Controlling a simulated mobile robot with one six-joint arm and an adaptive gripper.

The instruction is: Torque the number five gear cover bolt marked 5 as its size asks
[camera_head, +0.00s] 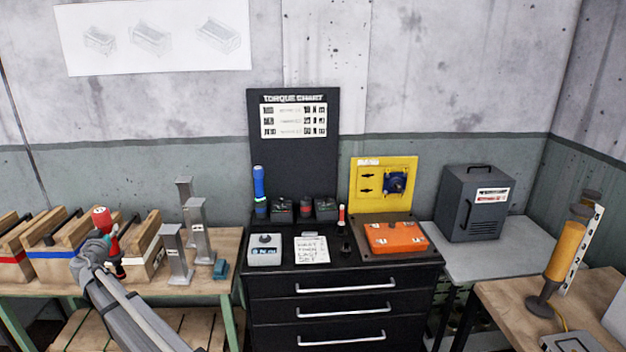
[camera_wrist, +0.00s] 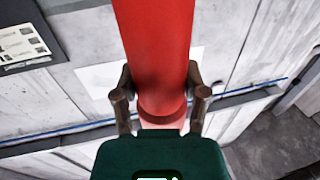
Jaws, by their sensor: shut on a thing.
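My gripper (camera_head: 108,243) is at the left, in front of the wooden boxes, shut on a red tool (camera_head: 101,217). In the wrist view the tool is a thick red cylinder (camera_wrist: 158,45) between my two brown fingers. The orange gear cover (camera_head: 395,237) lies on a brown base on the black cabinet, far to the right of my gripper. Its bolts and the mark 5 are too small to make out. The torque chart (camera_head: 293,120) stands behind the cabinet; its rows are not clearly legible. A blue tool (camera_head: 259,187) stands upright at the cabinet's back left.
The cabinet top also holds dark holders (camera_head: 282,210), a grey box with a display (camera_head: 265,250), a written note (camera_head: 312,249) and a small red-and-white item (camera_head: 341,216). A yellow panel (camera_head: 383,184) stands behind the cover. Grey metal posts (camera_head: 197,230) stand right of my gripper.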

